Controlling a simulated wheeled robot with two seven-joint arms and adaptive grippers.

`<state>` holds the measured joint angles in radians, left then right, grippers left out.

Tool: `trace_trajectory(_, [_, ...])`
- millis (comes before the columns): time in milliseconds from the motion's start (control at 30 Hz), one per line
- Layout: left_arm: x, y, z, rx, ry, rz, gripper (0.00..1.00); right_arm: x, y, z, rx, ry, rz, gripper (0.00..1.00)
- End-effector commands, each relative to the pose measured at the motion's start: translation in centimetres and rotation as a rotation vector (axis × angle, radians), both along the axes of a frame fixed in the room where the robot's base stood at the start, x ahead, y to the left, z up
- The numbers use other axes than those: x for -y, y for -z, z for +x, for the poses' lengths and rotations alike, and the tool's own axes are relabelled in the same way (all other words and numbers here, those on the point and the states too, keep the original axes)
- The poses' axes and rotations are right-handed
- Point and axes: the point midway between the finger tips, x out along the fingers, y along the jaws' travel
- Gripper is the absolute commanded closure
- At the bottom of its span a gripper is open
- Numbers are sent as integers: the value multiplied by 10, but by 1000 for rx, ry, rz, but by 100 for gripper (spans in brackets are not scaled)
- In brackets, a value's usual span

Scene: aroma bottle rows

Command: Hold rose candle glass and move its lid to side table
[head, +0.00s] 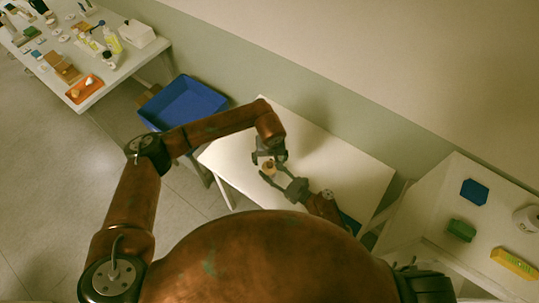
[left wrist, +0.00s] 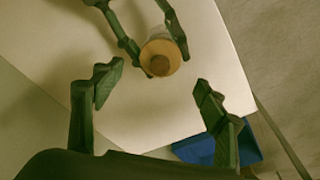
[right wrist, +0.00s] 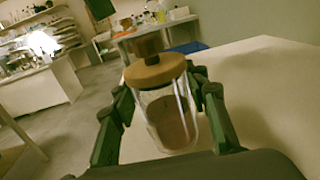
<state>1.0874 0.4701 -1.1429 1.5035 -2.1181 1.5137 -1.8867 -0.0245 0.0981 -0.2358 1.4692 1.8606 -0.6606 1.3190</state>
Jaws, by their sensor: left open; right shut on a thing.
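The rose candle glass (right wrist: 172,120) is a clear glass jar with a pinkish-brown filling and stands roughly upright between the fingers of my right gripper (right wrist: 166,112), which is shut on it. Its round wooden lid (right wrist: 155,71) with a knob sits on top. In the left wrist view the lid (left wrist: 160,60) is seen from above, between the right fingers. My left gripper (left wrist: 153,90) is open and empty, its fingers spread short of the lid. In the head view the lid (head: 268,169) is small, beside both grippers, over the white table (head: 330,160). I cannot tell whether the glass touches the table.
A blue bin (head: 187,102) stands on the floor left of the white table. A cluttered table (head: 125,68) is at the upper left. Another white surface (head: 440,205) at the right bears a blue block (head: 474,192), a green block (head: 461,230) and a yellow item (head: 513,263).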

Motion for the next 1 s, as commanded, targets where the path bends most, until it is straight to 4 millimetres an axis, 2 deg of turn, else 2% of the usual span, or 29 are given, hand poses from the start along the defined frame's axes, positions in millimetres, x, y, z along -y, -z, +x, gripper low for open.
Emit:
trace_trajectory(33, [1,10,1,-3,-1,-1,34,0,0,0,0,0,0,100])
trace_trajectory(200, [0,36,5,-2,-2,-1,34,0,0,0,0,0,0,100])
trace_trajectory(400, [0,52,8,0,-1,-1,34,0,0,0,0,0,0,100])
trace_trajectory(733, [0,55,8,0,-1,-1,34,0,0,0,0,0,0,100])
trace_trajectory(1000, [0,55,8,0,-1,-1,52,0,0,0,0,0,0,100])
